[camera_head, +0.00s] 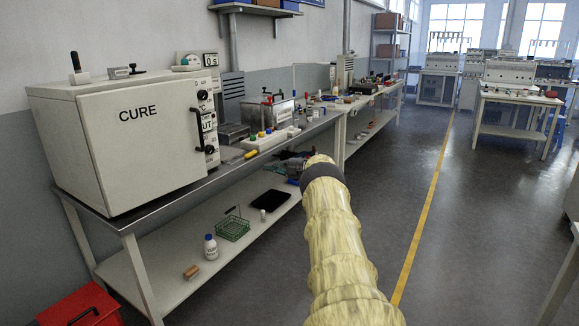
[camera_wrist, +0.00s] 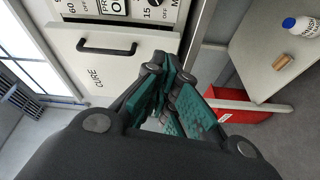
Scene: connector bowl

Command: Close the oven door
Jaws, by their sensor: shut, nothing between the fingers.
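The oven (camera_head: 50,140) is a cream box marked CURE on the left end of the bench. Its door (camera_head: 135,155) lies across the front, with a dark bar handle (camera_head: 197,130) at its right edge beside the knobs. My gripper (camera_head: 292,167) is out over the bench's front edge, right of the oven and partly hidden by my arm. In the wrist view my gripper (camera_wrist: 163,72) is shut and empty, with the door (camera_wrist: 75,68) and handle (camera_wrist: 106,47) behind it, apart from the fingers.
The metal bench (camera_head: 130,222) holds instruments and small parts to the right of the oven. Its lower shelf (camera_head: 170,280) holds a green wire basket (camera_head: 233,228) and a white bottle (camera_head: 210,247). A red bin (camera_head: 80,308) stands at the lower left. The floor to the right is open.

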